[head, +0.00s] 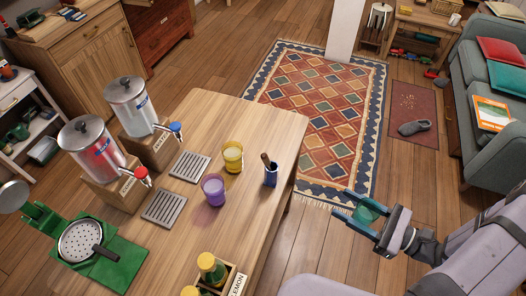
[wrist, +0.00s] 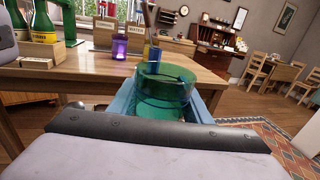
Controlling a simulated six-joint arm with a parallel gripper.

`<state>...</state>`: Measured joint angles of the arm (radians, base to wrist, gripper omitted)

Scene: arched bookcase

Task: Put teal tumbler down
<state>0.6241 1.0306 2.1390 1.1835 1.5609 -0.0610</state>
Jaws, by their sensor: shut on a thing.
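My gripper (head: 362,208) is shut on the teal tumbler (head: 369,211), to the right of the wooden table (head: 225,110) and over the floor. In the wrist view the teal tumbler (wrist: 165,90) sits between the two blue fingers, and the table edge is just beyond it. The tumbler is see-through and looks empty. A purple tumbler (head: 213,190) and a yellow tumbler (head: 233,156) stand on the table. The purple one also shows in the wrist view (wrist: 120,47).
A dark blue cup (head: 271,176) with a stick in it stands near the table's right edge. Two drink dispensers (head: 95,150) with drip trays (head: 164,208) stand at the left. Bottles in a lemon-labelled crate (head: 232,283) are at the front. Bare tabletop lies behind the yellow tumbler.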

